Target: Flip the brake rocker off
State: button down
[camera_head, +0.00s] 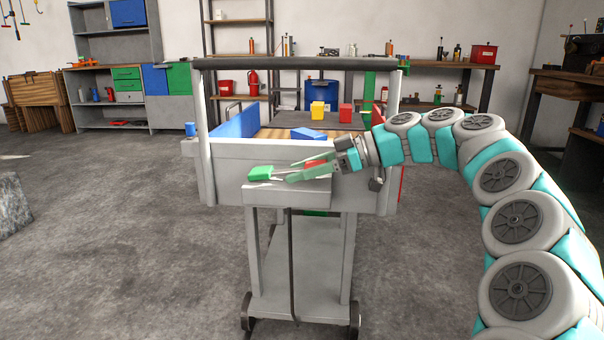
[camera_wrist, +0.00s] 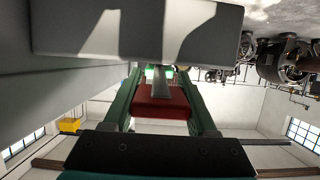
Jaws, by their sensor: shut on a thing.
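A grey box (camera_head: 288,194) on the front of the grey cart carries a green piece (camera_head: 261,172) at its left and a red piece (camera_head: 316,163) further right. These coloured pieces look like the brake rocker's parts; I cannot tell which way it is tipped. My gripper (camera_head: 286,176) reaches in from the right, low over the box, with green fingers shut on part of the rocker. In the wrist view the red piece (camera_wrist: 161,106) lies between the fingers, with a grey bar beyond it. The fingers partly hide the red piece in the head view.
The cart's tray (camera_head: 225,157) behind the box holds a blue panel (camera_head: 236,122), a blue block (camera_head: 308,134), a yellow block (camera_head: 318,109) and a red block (camera_head: 345,113). A dark bar (camera_head: 295,64) crosses above the tray.

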aim_at(320, 163)
jog(key=shift+r+h, duration=0.1)
jog(key=shift+h, duration=0.2)
jog(key=shift+c, duration=1)
grip_release()
jog(key=v, duration=0.7)
jog(key=shift+d+r+p, duration=0.15)
jog(key=shift+d+p, duration=0.25)
